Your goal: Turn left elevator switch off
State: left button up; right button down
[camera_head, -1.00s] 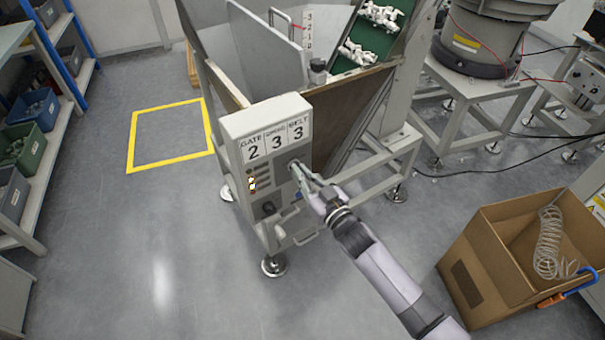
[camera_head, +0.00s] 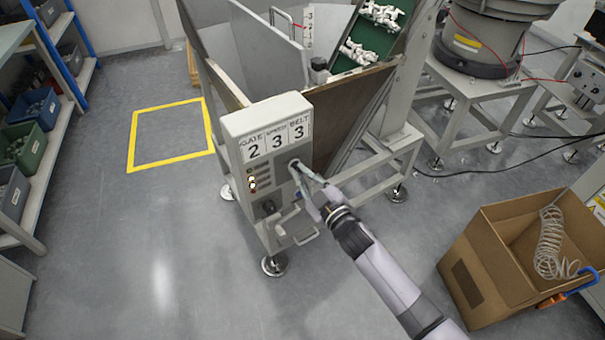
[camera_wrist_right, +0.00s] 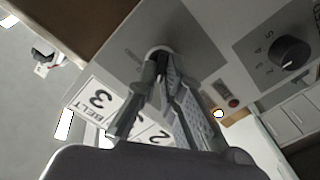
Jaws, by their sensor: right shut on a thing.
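The control box (camera_head: 265,130) of the elevator stands at the middle of the head view, with a sign reading gate 2, speed 3, belt 3. My right gripper (camera_head: 299,172) reaches its upper right face from the lower right. In the right wrist view the two fingers (camera_wrist_right: 161,78) close on a small round switch (camera_wrist_right: 160,50) on the grey panel. The fingers hide most of the switch, so its setting cannot be read. A black numbered dial (camera_wrist_right: 288,52) sits apart from the fingers; it also shows lower on the box (camera_head: 268,207). My left gripper is not in view.
Small indicator lights (camera_head: 252,181) glow on the box. A metal hopper (camera_head: 262,50) and green belt (camera_head: 366,42) stand behind it. A cardboard box (camera_head: 470,280) with a coiled hose is at lower right. Shelves with bins (camera_head: 25,150) line the left. The floor at left is clear.

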jog(key=shift+f+n, duration=0.1)
jog(key=shift+n, duration=1)
jog(key=c, duration=1.7)
grip_release()
jog(key=shift+s, duration=0.1)
jog(key=v, duration=1.2)
